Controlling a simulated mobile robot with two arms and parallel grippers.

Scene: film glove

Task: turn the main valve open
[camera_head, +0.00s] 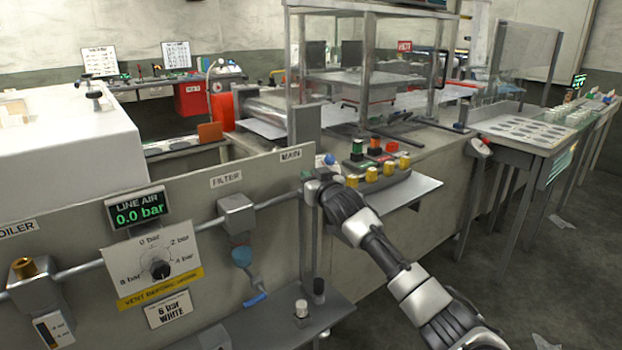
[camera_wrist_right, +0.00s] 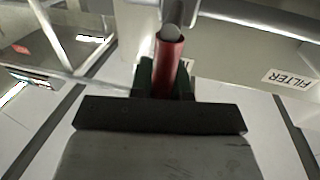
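The main valve sits at the right end of the air line panel (camera_head: 190,205), under the MAIN label (camera_head: 291,154). In the head view its handle is hidden behind my right gripper (camera_head: 318,186). In the right wrist view a red handle (camera_wrist_right: 171,52) stands between the two dark fingers of my right gripper (camera_wrist_right: 166,80). The fingers lie close on both sides of it and look shut on it. The line air display (camera_head: 138,208) reads 0.0 bar. My left gripper is in neither view.
A pipe (camera_head: 90,267) runs along the panel through a filter block (camera_head: 237,214) with a blue bowl below it. A pressure dial (camera_head: 158,268) is at the left. Several yellow, green and red buttons (camera_head: 378,170) stand behind my right wrist. Open floor lies at right.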

